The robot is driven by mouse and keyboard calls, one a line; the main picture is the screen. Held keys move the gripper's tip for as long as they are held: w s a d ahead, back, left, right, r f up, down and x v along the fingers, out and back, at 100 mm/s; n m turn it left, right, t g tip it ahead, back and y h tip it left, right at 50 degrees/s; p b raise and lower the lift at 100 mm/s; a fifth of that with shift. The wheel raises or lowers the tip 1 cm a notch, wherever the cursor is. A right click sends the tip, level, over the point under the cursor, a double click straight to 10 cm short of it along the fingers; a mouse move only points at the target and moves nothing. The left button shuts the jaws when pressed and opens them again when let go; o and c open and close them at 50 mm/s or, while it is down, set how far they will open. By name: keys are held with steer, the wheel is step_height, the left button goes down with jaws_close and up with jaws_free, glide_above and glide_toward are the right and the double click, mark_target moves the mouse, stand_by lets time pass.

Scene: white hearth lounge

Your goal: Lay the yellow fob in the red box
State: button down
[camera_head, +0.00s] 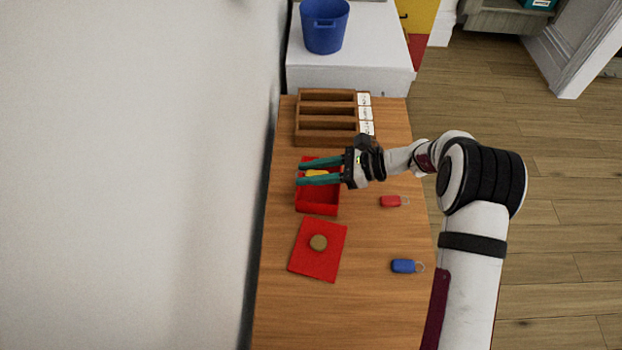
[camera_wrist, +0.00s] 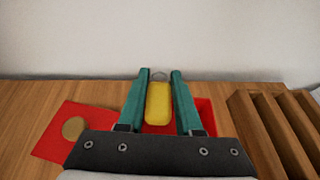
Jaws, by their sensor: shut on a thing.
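The yellow fob (camera_wrist: 158,102) is between the two teal fingers of my gripper (camera_wrist: 160,85), which is shut on it. In the head view my gripper (camera_head: 320,172) reaches left over the red box (camera_head: 318,210), with a bit of yellow showing between the fingers. The red box is open, and its red wall shows behind the fob in the wrist view (camera_wrist: 206,112). The fob appears above the box; I cannot tell its exact height or whether it touches. The red lid (camera_head: 318,262) with its round tan knob lies flat on the table beside the box.
A wooden rack (camera_head: 326,122) with labelled slots stands just beyond the box. A red fob (camera_head: 391,201) and a blue fob (camera_head: 405,266) lie to the right on the wooden table (camera_head: 340,315). A blue bucket (camera_head: 324,25) stands on a white cabinet (camera_head: 378,55). The wall borders the left.

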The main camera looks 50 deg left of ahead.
mark_target(311, 200)
steer(key=shift+f, duration=1.55)
steer(key=shift+f, duration=0.6)
steer(key=c, duration=0.6)
jaws_free()
steer(key=shift+r, duration=0.1)
